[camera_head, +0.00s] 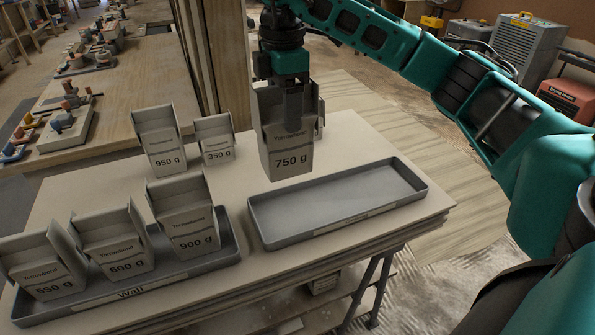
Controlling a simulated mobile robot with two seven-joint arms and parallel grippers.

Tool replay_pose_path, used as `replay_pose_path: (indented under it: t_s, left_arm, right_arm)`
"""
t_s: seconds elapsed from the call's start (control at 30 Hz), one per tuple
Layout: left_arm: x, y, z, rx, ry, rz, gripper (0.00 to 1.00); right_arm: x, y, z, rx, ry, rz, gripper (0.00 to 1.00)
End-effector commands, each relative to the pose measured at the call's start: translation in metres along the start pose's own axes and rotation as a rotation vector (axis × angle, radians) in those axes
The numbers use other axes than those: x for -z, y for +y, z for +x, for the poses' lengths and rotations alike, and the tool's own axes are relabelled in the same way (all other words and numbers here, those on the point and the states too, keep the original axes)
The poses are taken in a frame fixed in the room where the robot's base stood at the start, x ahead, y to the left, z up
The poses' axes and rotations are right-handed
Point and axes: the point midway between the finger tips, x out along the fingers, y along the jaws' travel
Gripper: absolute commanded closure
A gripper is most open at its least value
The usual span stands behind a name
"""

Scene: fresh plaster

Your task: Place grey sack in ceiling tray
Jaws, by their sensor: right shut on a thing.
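My right gripper (291,98) is shut on the top of the grey 750 g sack (288,162) and points down. The sack hangs upright at the back left end of the empty grey tray (262,225) on the right. I cannot tell whether its base is clear of the table. That tray's front label is too small to read. The other grey tray (100,312), labelled "Wall", holds grey sacks of 550 g (45,270), 600 g (115,245) and 900 g (185,215). My left gripper is out of view.
Grey sacks of 950 g (159,142) and 350 g (216,140) stand on the pale table (352,133) behind the Wall tray. A wooden bench (110,115) with tools is at the back left. The table is clear right of the held sack.

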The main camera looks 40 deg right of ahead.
Motion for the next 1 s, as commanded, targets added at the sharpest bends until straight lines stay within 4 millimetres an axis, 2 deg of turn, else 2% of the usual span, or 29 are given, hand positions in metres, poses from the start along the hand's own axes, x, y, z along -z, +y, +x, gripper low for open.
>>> replay_pose_path:
  t_s: [0.2, 0.4, 0.67, 1.0]
  left_arm:
    - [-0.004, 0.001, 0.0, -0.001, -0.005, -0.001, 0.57]
    - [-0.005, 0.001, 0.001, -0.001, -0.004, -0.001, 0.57]
    - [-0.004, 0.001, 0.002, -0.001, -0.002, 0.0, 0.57]
    - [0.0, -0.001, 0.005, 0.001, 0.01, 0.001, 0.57]
  right_arm:
    - [-0.001, 0.0, 0.054, 0.0, 0.0, 0.0, 1.0]
    - [0.0, 0.0, 0.092, -0.003, 0.001, -0.001, 1.0]
    - [0.0, 0.001, 0.109, -0.005, 0.003, -0.001, 1.0]
    - [0.0, 0.001, 0.148, -0.005, 0.002, -0.001, 1.0]
